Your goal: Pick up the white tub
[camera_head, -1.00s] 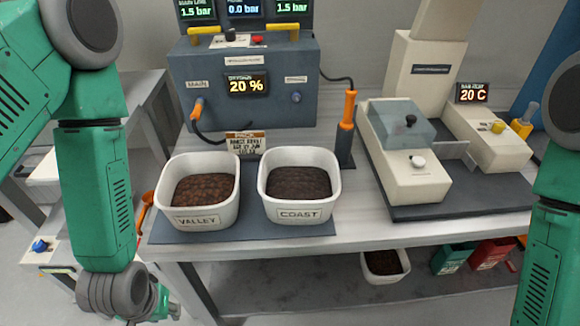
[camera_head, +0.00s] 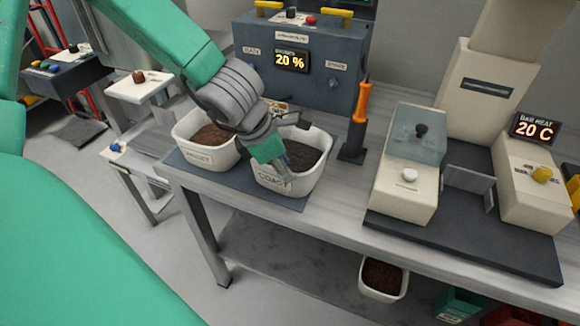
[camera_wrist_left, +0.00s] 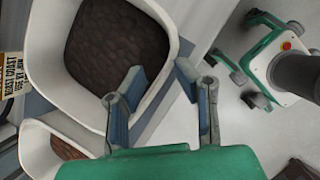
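The white tub labelled COAST (camera_head: 305,183) stands on a dark mat on the bench, filled with dark brown matter. It also shows in the left wrist view (camera_wrist_left: 48,50). The white tub labelled VALLEY (camera_head: 218,157) stands to its left, with lighter brown contents. My left gripper (camera_head: 286,170) is over the near side of the COAST tub and hides part of it. In the left wrist view its fingers (camera_wrist_left: 160,70) are apart, near the tub's wall, with nothing clearly clamped. Whether they touch the wall I cannot tell. My right gripper is out of view.
A third white tub (camera_head: 382,293) with brown contents stands on the lower shelf. A grey control box (camera_head: 300,75) stands behind the tubs. An orange-handled tool (camera_head: 361,103) stands upright right of them. A cream machine (camera_head: 410,165) occupies the bench's right part.

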